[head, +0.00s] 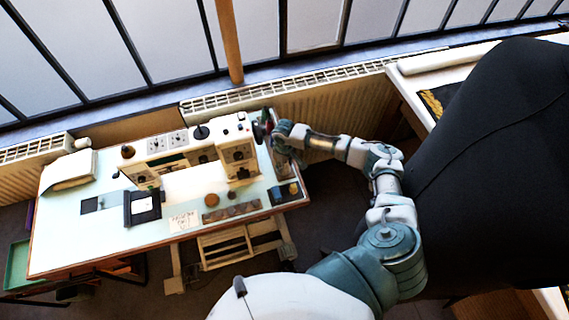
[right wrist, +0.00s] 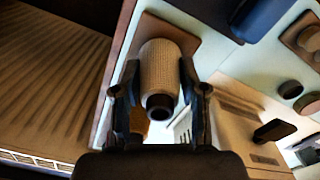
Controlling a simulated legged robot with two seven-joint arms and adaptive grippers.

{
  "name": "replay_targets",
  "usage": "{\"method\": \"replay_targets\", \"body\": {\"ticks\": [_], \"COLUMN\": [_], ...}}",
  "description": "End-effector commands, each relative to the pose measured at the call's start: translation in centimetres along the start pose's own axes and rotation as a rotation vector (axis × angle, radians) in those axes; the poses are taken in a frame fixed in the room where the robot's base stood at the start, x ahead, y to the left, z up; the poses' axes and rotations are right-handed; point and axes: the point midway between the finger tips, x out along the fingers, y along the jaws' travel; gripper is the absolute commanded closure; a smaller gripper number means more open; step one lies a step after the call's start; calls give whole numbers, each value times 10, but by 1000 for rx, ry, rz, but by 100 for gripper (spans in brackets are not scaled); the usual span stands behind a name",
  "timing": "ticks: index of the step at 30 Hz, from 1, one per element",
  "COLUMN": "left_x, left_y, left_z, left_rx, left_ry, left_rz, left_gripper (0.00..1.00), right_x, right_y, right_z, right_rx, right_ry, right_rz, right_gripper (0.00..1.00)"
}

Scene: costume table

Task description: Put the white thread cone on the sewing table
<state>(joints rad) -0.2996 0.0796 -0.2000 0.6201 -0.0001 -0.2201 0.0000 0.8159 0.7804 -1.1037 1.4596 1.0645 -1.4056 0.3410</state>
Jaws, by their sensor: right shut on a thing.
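The white thread cone (right wrist: 160,68), pale with a dark hole at its near end, sits between the two fingers of my right gripper (right wrist: 158,92). The fingers are shut on its sides. In the head view my right gripper (head: 268,128) is at the right end of the sewing table (head: 103,172), beside the white sewing machine (head: 236,140); the cone is hard to make out there. In the wrist view the cone is over the table's edge area, near a brown pad (right wrist: 205,50). I cannot tell whether it touches the surface. My left gripper is not in view.
The table carries a dark square frame (head: 142,207), a brown strip with round pieces (head: 232,211), and a blue and dark tray (head: 284,193) at the front right. A folded cloth (head: 68,171) lies at the left end. Radiators (head: 325,105) stand behind.

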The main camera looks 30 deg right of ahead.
Motion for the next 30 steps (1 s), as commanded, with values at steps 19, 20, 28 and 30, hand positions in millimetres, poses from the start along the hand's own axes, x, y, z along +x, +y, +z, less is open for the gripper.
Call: {"method": "replay_targets", "body": {"ticks": [19, 20, 28, 30], "left_x": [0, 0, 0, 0], "left_y": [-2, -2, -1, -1], "left_z": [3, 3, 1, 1], "left_rx": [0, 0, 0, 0], "left_ry": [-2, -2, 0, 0], "left_rz": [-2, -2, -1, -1], "left_gripper": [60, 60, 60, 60], "right_x": [-3, -6, -58, -74], "right_y": [0, 0, 1, 0], "right_z": [0, 0, -1, -1], "right_rx": [0, 0, -1, -1], "right_ry": [0, 0, 4, 3], "right_rz": [0, 0, 0, -1], "right_gripper": [29, 29, 29, 29]}}
